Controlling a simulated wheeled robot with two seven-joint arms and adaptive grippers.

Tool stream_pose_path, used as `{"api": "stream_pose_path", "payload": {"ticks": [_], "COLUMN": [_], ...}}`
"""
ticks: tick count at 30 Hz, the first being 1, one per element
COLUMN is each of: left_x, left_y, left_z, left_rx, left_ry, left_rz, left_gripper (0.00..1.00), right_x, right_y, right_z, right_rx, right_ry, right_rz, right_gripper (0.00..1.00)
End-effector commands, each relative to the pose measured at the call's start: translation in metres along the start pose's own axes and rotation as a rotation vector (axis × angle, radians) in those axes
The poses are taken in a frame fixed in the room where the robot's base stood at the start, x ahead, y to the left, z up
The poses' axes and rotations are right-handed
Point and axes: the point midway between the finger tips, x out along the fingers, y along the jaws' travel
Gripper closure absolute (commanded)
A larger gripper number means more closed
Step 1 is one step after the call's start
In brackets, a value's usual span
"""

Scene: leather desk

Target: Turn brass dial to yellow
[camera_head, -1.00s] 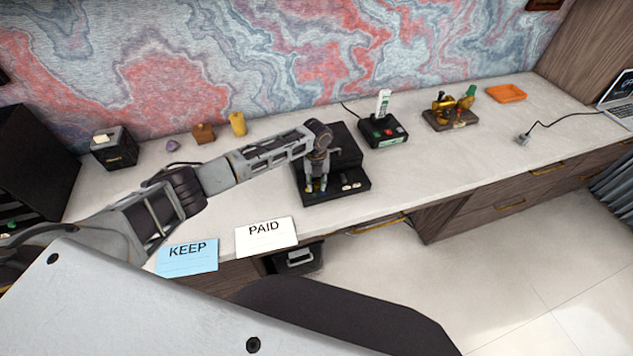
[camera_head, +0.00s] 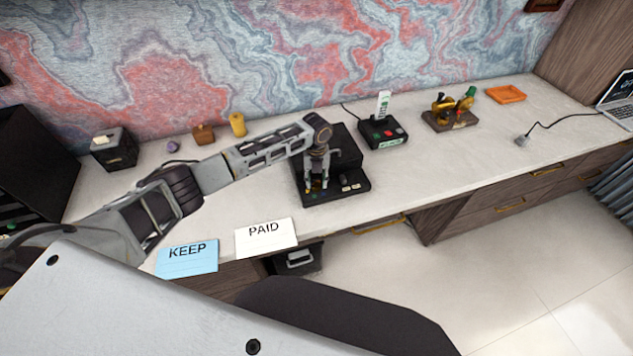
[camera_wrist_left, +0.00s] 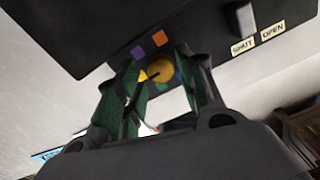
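The brass dial (camera_wrist_left: 160,69) is a round yellow knob with a dark pointer line, on the front of a black box (camera_head: 340,193). Purple (camera_wrist_left: 138,52), orange (camera_wrist_left: 160,38) and green (camera_wrist_left: 161,87) patches surround it; a blue patch shows partly behind the right finger. In the head view my left gripper (camera_head: 317,187) points down at the box's left part. My right gripper is not in view.
KEEP (camera_head: 188,260) and PAID (camera_head: 266,239) cards lie at the front edge.

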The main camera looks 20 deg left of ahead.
Motion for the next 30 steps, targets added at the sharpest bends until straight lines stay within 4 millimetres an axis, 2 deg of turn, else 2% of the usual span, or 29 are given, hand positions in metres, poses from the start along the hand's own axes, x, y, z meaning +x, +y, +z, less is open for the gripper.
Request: {"api": "stream_pose_path", "payload": {"ticks": [12, 18, 24, 30], "left_x": [-0.062, -0.085, -0.096, -0.097], "left_y": [0.000, -0.001, -0.001, 0.000], "left_z": [0.001, 0.001, 0.000, 0.000], "left_rx": [0.001, 0.001, 0.001, 0.001], "left_ry": [-0.002, -0.002, -0.001, -0.001], "left_rz": [-0.001, -0.001, 0.000, 0.000], "left_gripper": [0.62, 0.62, 0.62, 0.62], "right_x": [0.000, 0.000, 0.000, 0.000], "right_y": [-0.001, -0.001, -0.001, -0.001], "right_z": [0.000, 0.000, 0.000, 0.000], "right_rx": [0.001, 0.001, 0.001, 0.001], "right_ry": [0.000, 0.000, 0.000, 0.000], "right_rz": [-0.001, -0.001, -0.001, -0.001], "right_gripper": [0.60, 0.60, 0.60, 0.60]}}
